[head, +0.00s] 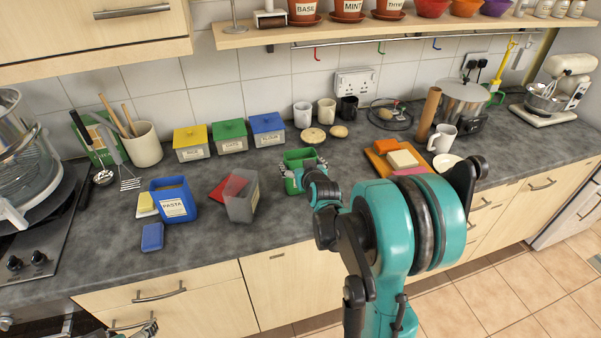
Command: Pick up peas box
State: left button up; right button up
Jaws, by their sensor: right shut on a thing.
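A green open box (298,157), which I take for the peas box, is at the middle of the counter; its label is not readable. My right gripper (304,175) reaches it from the front and is shut on it, with fingers at its near part. The gripper and wrist hide much of its lower side, so I cannot tell whether it touches the counter. Only the tip of my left gripper (142,329) shows at the bottom left, below the counter edge; its jaws are unclear.
A grey see-through container (243,204) leans beside a red piece, left of the green box. A blue PASTA box (173,205) is farther left. Yellow, green and blue lidded canisters (229,140) stand behind. Mugs (303,114) and an orange board (379,163) are near. The front counter middle is clear.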

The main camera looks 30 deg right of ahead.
jog(key=shift+r+p, duration=0.3)
jog(key=shift+r, duration=0.2)
jog(key=r, duration=0.1)
jog(key=r+p, duration=0.1)
jog(key=s+r+p, duration=0.1)
jog(key=r, duration=0.1)
jog(key=shift+s+d, duration=0.1)
jog(key=shift+d, duration=0.25)
jog(key=s+d+r+p, duration=0.3)
jog(key=s+r+p, duration=0.4)
jog(key=s+r, duration=0.2)
notch_tip(320, 180, up, 2)
jog(key=shift+s+d+p, duration=0.3)
jog(key=shift+d, duration=0.1)
jog(key=shift+f, duration=0.1)
